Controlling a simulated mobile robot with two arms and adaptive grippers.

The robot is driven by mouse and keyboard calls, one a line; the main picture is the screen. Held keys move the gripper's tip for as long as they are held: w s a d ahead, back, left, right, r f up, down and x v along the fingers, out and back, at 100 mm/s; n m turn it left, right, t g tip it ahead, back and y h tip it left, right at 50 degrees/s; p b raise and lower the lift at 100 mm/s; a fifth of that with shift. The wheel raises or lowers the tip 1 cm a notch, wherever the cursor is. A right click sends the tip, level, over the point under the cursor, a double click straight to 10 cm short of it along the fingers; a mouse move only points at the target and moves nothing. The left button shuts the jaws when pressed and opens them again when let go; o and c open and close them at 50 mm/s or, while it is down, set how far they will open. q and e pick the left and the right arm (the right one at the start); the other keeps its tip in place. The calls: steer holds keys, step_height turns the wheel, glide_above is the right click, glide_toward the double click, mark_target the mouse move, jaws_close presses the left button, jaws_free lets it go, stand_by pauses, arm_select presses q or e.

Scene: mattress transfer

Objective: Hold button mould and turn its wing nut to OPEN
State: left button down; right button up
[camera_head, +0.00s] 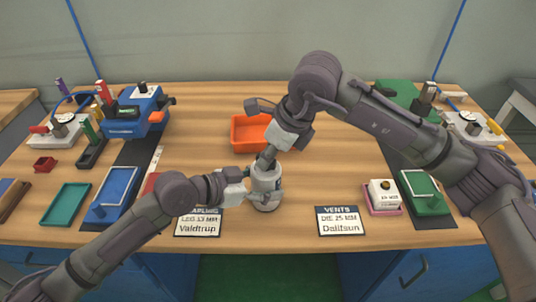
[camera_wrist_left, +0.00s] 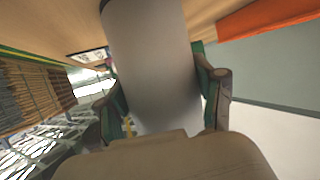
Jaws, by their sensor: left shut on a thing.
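The button mould (camera_head: 266,183) is a pale grey upright cylinder on the table's front middle. My left gripper (camera_head: 250,190) comes from the left and is shut on its side. In the left wrist view the mould's smooth grey body (camera_wrist_left: 152,62) stands between the two fingers, which touch or nearly touch its sides. My right gripper (camera_head: 267,159) points down from above at the mould's top. The wing nut is hidden by the right gripper, and whether its fingers are closed on it cannot be told.
An orange bin (camera_head: 240,134) stands behind the mould. Label cards lie front left (camera_head: 198,228) and front right (camera_head: 340,221). Blue (camera_head: 115,187) and green (camera_head: 65,204) trays are at left. A pink tray (camera_head: 370,207) with a white block (camera_head: 385,195) is at right.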

arm_select(q)
steer(key=shift+r, duration=0.1)
arm_select(e)
jaws_close()
steer(key=shift+n, duration=0.3)
steer(key=shift+w+d+n+g, duration=0.1)
steer(key=shift+n+g, duration=0.5)
steer(key=shift+n, duration=0.85)
steer(key=shift+w+n+g, duration=0.1)
steer(key=shift+n+g, duration=0.5)
steer(key=shift+n, duration=0.85)
steer(key=o, duration=0.6)
jaws_free()
steer(key=shift+o, duration=0.2)
steer(key=v, duration=1.2)
steer(key=shift+d, duration=0.2)
